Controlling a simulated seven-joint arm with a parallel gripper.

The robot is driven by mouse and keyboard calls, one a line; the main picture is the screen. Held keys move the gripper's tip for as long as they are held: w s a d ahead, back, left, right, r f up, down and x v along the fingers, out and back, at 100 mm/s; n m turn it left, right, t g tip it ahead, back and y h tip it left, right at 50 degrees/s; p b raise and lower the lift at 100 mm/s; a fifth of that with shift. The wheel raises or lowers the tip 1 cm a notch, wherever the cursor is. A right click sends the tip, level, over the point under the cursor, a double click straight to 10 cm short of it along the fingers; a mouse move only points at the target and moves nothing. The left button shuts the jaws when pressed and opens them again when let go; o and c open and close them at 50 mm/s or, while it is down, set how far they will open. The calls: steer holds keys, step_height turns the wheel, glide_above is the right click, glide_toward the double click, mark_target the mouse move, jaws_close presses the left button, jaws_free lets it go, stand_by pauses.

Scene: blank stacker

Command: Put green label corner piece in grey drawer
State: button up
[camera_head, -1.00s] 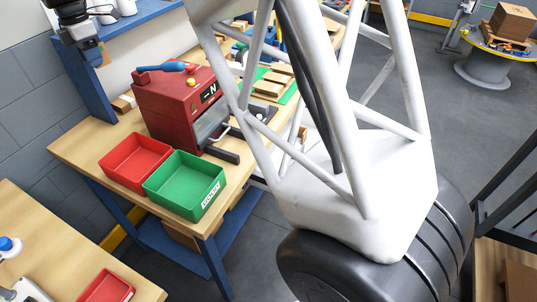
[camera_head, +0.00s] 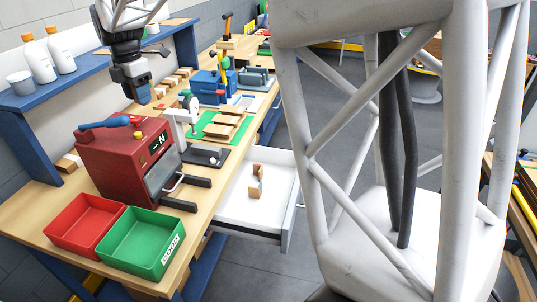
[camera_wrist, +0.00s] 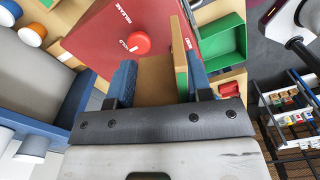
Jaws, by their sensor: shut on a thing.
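My gripper (camera_wrist: 158,78) is shut on a tan wooden corner piece (camera_wrist: 152,84) with a green strip on its right side. In the head view my gripper (camera_head: 138,88) is up by the blue shelf, above and behind the red machine; the held piece is hard to make out there. The pale grey drawer (camera_head: 235,211) is pulled open below the workbench, right of the red machine and well away from my gripper. Another wooden corner piece (camera_head: 256,185) stands inside it, with bare drawer floor around it.
The red machine (camera_head: 112,165), with a handle at its front, stands between my gripper and the bins. A red bin (camera_head: 70,228) and a green bin (camera_head: 140,243) sit at the bench's front. Bottles (camera_head: 60,55) stand on the shelf. Wooden pieces lie on a green mat (camera_head: 208,128).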

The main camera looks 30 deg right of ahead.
steer(key=s+d, duration=0.7)
steer(key=d, duration=0.6)
steer(key=m, duration=0.1)
glide_above(246, 213)
steer(key=s+a, duration=0.1)
steer(key=s, duration=0.2)
step_height(246, 213, down, 27)
steer(key=shift+w+a+f, duration=0.1)
steer(key=shift+w+f, duration=0.15)
steer(key=shift+f, duration=0.1)
steer(key=shift+f, duration=0.1)
step_height(246, 213, down, 14)
steer(key=shift+r, duration=0.25)
steer(key=shift+f, duration=0.1)
steer(key=shift+f, duration=2.05)
steer(key=shift+f, duration=0.15)
